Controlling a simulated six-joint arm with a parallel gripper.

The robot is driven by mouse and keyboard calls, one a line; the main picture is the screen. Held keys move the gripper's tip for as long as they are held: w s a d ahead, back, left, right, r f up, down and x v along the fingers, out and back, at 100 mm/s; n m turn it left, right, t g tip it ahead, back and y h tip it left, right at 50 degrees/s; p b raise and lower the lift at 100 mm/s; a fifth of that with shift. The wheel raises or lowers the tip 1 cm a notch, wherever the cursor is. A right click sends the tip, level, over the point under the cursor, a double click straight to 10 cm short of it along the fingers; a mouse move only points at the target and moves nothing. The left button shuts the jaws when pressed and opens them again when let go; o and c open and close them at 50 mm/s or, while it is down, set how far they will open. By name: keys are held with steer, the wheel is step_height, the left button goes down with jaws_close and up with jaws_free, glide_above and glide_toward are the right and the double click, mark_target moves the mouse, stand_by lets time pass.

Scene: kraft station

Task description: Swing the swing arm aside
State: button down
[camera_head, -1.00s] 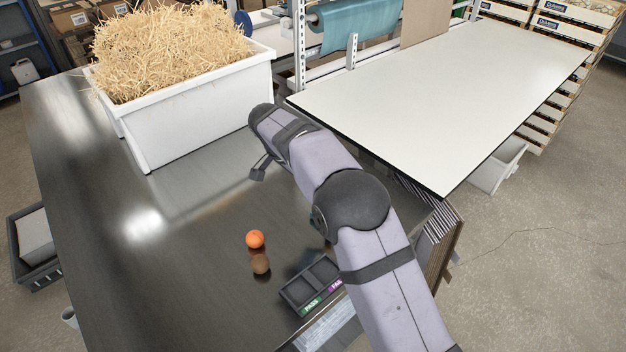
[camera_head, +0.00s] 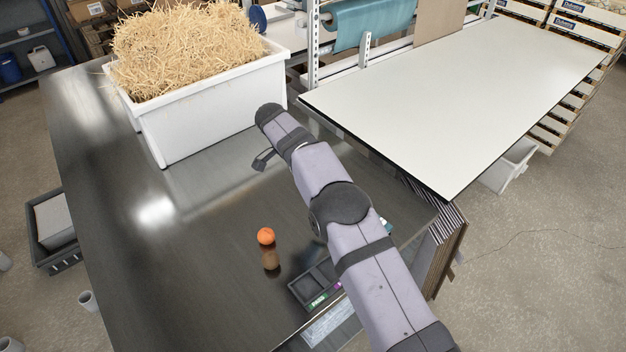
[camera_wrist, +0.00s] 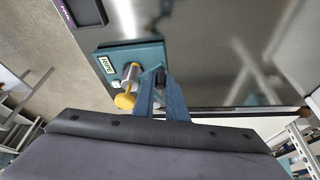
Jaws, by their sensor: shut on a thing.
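In the wrist view a teal base plate (camera_wrist: 137,62) with a small white label stands at the dark bench's edge. A silver post with a yellow end (camera_wrist: 125,98) rises from it; this looks like part of the swing arm. My gripper (camera_wrist: 160,84) shows as two blue fingers closing in a narrow V, right beside the post. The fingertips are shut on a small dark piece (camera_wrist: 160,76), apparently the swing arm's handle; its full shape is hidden. In the head view my arm hides the gripper and most of the fixture; a teal and white bit (camera_head: 387,226) shows beside the elbow.
A white bin of straw (camera_head: 215,105) stands at the bench's back. An orange ball (camera_head: 266,236) and a brown object (camera_head: 271,258) are left of a dark two-part tray (camera_head: 318,284). A white table (camera_head: 460,105) lies to the right. The bench's left side is clear.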

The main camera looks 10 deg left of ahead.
steer(key=c, duration=1.8)
jaws_free()
steer(key=shift+o, duration=0.2)
steer(key=shift+a+r+b, duration=0.2)
steer(key=shift+r+b, duration=0.1)
steer(key=shift+r, duration=0.1)
steer(key=v, duration=0.6)
steer(key=shift+s+r, duration=0.2)
